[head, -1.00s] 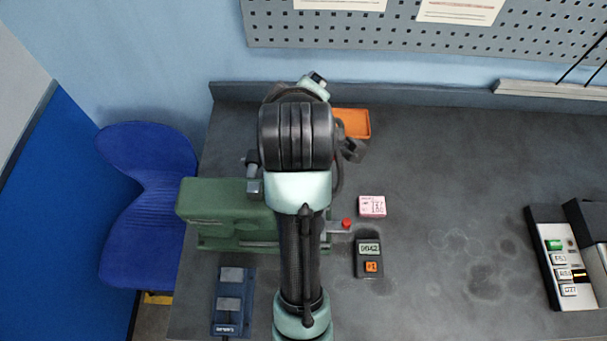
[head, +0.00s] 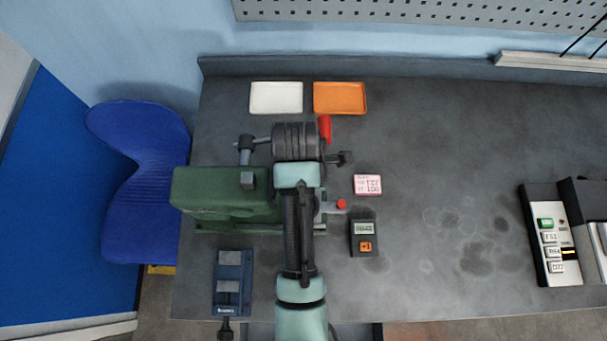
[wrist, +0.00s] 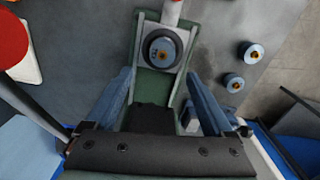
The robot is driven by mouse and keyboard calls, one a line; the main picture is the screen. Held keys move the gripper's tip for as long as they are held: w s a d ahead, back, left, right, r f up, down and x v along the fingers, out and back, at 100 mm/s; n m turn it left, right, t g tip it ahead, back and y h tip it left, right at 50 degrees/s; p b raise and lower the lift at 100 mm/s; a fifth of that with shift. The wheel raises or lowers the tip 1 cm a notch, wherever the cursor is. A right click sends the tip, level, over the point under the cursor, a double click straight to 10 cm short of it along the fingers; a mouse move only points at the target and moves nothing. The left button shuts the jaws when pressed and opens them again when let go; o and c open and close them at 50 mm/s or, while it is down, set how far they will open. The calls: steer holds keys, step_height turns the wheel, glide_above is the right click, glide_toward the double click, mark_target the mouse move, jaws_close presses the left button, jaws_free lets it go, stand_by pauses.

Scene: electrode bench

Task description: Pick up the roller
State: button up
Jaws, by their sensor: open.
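In the wrist view a round blue-grey part with a dark rim and orange-brown centre (wrist: 163,50) sits on the end of the green machine (wrist: 149,84). It may be the roller, but I cannot be sure. Two similar blue-grey cylinders (wrist: 251,53) stand apart on the bench at the right. My gripper (wrist: 160,76) is open and empty, its two blue fingers pointing toward the rimmed part with a gap between them. In the head view my arm covers the gripper and the middle of the green machine (head: 215,190).
A white tray (head: 276,98) and an orange tray (head: 340,98) lie at the back. A red piece (head: 325,128) stands up beside my arm. A pink card (head: 367,185), a small meter (head: 363,237) and a blue device (head: 229,285) lie near the machine. The bench right of the meter is mostly clear.

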steer(key=f, duration=0.2)
steer(key=d+f+p, duration=0.1)
steer(key=f, duration=0.2)
steer(key=shift+s+f, duration=0.1)
steer(key=shift+f, duration=0.45)
jaws_close()
